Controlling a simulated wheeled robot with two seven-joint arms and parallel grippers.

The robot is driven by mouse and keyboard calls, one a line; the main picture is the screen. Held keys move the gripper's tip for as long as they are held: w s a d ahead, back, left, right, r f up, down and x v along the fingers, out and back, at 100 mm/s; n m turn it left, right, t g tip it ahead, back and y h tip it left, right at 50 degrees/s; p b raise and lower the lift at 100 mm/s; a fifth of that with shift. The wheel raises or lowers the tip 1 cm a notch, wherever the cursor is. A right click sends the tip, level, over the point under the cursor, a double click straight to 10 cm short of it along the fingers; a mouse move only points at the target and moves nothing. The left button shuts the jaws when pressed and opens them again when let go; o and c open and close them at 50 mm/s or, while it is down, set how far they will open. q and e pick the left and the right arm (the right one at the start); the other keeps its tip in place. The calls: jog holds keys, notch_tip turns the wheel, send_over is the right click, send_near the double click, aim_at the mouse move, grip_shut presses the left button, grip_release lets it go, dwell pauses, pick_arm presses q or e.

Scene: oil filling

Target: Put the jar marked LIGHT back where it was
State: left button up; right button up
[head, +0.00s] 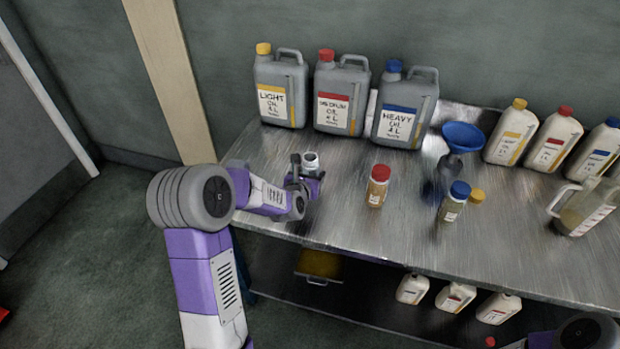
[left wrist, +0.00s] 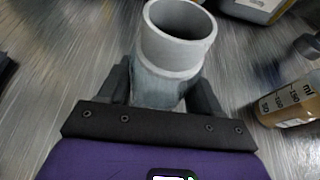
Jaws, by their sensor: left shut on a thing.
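My left gripper (head: 305,180) is shut around a small uncapped jar (head: 311,158) at the left part of the metal table. In the left wrist view the jar (left wrist: 178,55) stands between the dark fingers (left wrist: 163,92), its open grey mouth toward the camera. Its label is not readable, and I cannot tell whether its base touches the table. A loose yellow cap (head: 477,195) lies on the table beside the blue-capped jar (head: 453,202). My right gripper is out of view.
A red-capped jar (head: 377,186) stands right of the held jar. Large LIGHT (head: 280,88), MEDIUM (head: 341,95) and HEAVY (head: 404,108) oil cans stand behind. A blue funnel (head: 463,138), white bottles (head: 510,133) and a measuring jug (head: 583,208) are farther right. Bare table (head: 335,215) lies in front.

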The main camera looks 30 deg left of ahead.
pick_arm(q)
jog(key=shift+f, duration=0.1)
jog(key=shift+f, duration=0.2)
jog(key=o, duration=1.2)
jog(key=shift+c, duration=0.2)
jog(key=shift+r, duration=0.1)
jog(key=shift+r, duration=0.15)
jog(key=p+v, duration=0.1)
jog(key=v, duration=1.1)
jog(key=shift+p, duration=0.3)
